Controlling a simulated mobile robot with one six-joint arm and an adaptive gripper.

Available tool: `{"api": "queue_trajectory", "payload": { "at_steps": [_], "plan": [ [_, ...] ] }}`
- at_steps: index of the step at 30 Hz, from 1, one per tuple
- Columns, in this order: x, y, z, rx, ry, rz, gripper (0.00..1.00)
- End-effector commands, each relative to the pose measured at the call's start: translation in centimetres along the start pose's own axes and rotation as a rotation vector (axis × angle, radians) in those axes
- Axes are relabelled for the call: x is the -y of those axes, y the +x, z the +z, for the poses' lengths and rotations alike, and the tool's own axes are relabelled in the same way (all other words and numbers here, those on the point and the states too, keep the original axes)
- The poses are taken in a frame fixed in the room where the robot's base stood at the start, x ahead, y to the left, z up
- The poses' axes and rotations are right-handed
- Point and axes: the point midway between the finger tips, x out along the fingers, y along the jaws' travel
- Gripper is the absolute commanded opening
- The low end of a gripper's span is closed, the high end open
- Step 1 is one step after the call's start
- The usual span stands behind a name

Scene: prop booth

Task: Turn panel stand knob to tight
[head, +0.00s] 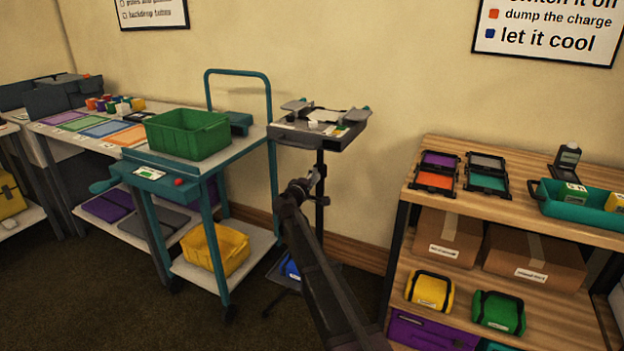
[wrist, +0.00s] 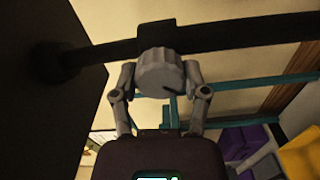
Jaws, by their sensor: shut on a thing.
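The panel stand (head: 320,215) is a dark pole with a small dark tray on top, standing against the wall in the middle of the head view. In the wrist view its black pole (wrist: 230,38) runs across the top. A grey round ribbed knob (wrist: 158,72) sits on a collar on this pole. It bears a dark line pointing to the lower right. My gripper (head: 314,178) reaches the pole below the tray. In the wrist view my gripper (wrist: 160,80) has one finger on each side of the knob and is shut on it. In the head view the knob is too small to make out.
A teal cart (head: 240,150) with a green crate (head: 188,135) and a yellow crate (head: 230,252) stands left of the stand. A wooden shelf (head: 440,200) with boxes and cases stands at right. Bare carpet (head: 130,300) lies at the front left.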

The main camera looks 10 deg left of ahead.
Motion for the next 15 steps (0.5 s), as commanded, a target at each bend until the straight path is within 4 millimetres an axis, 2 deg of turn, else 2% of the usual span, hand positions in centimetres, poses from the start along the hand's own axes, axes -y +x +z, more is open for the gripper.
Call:
{"api": "queue_trajectory", "payload": {
  "at_steps": [6, 15],
  "plan": [
    [-0.04, 0.16, -0.14, -0.002, 0.077, 0.001, 0.11],
    [-0.04, 0.16, -0.15, -0.002, 0.1, 0.001, 0.11]
  ]
}}
